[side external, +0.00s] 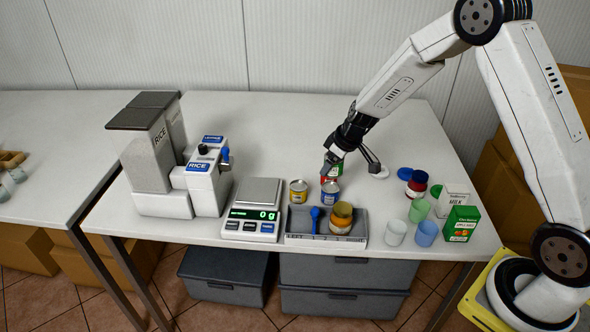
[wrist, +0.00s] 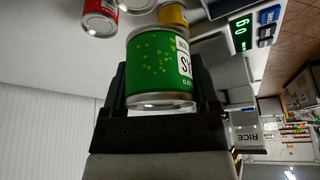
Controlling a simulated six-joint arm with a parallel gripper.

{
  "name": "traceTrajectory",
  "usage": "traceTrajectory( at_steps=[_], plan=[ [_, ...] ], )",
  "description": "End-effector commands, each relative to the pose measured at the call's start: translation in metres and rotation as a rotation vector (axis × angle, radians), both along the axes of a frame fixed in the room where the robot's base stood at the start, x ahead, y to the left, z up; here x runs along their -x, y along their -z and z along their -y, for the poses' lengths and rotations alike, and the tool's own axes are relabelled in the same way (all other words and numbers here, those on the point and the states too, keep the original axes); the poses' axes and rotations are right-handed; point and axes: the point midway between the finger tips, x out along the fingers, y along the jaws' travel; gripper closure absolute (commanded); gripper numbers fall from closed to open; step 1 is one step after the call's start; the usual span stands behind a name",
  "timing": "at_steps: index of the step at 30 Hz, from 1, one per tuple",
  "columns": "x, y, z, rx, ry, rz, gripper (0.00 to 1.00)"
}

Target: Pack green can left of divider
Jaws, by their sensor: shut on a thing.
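My gripper (side external: 340,158) is above the middle of the table, behind the grey tray. In the wrist view its two fingers (wrist: 160,88) are shut on the sides of the green can (wrist: 152,62), which has a white label panel. In the side external view the green can (side external: 334,167) is small and partly hidden by the gripper. The grey tray (side external: 300,240) stands at the table's front edge.
A yellow can (side external: 299,192) and a blue-labelled can (side external: 330,193) stand behind the tray. A red can (wrist: 100,14) is near the held can. A scale (side external: 254,210) stands left of the tray; cups (side external: 397,232) and cartons (side external: 461,223) stand right.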

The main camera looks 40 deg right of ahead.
Motion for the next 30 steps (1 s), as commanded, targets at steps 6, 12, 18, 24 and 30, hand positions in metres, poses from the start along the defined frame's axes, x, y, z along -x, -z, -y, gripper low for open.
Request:
traceTrajectory(
  at_steps=[6,12,18,24,30],
  plan=[
    [0.000,0.000,0.000,0.001,0.000,0.001,0.89],
    [0.000,0.000,0.000,0.000,0.000,0.001,0.89],
    [0.000,0.000,0.000,0.000,0.004,0.001,0.89],
    [-0.001,0.001,-0.005,0.000,0.037,0.000,0.89],
    [-0.002,0.004,-0.013,0.000,0.108,0.001,0.89]
  ],
)
